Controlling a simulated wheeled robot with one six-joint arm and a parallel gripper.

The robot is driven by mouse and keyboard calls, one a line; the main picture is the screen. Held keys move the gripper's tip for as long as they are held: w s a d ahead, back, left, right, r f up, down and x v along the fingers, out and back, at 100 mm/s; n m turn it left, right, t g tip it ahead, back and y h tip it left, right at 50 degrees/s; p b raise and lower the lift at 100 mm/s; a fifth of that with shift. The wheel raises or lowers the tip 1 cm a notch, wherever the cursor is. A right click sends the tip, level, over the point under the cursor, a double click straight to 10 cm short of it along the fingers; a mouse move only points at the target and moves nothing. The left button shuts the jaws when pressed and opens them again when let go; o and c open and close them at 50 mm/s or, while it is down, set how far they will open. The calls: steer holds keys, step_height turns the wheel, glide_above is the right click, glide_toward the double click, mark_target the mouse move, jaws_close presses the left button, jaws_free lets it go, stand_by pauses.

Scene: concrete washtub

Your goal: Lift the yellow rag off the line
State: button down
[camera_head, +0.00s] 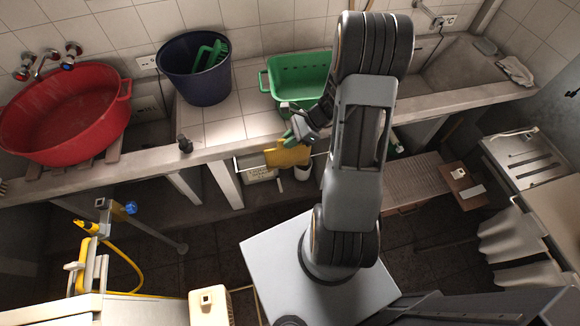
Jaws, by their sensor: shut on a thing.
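The yellow rag (287,154) hangs in front of the counter's front edge, near the middle of the head view. A thin pale line or rail (244,171) runs along that edge, and the rag is at it. I cannot tell whether the rag still touches the line. My gripper (289,136) is at the rag's top edge, shut on it. The fingertips are small and partly hidden by the gripper's own body and by my arm.
A green basin (284,77) stands on the counter behind my gripper. A dark blue bucket (197,82) and a red tub (62,115) stand to the left. A small dark object (185,144) sits at the counter edge. A concrete sink (462,68) is at the right.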

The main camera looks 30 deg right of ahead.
mark_target(279, 105)
steer(key=shift+r+p, duration=0.7)
steer(key=shift+r, duration=0.4)
steer(key=shift+w+d, duration=0.5)
steer(key=shift+w, duration=1.8)
steer(key=shift+w+d, duration=0.45)
steer(key=shift+w, duration=1.9)
steer(key=shift+w+d, duration=0.5)
steer(key=shift+w, duration=1.8)
steer(key=shift+r, duration=0.1)
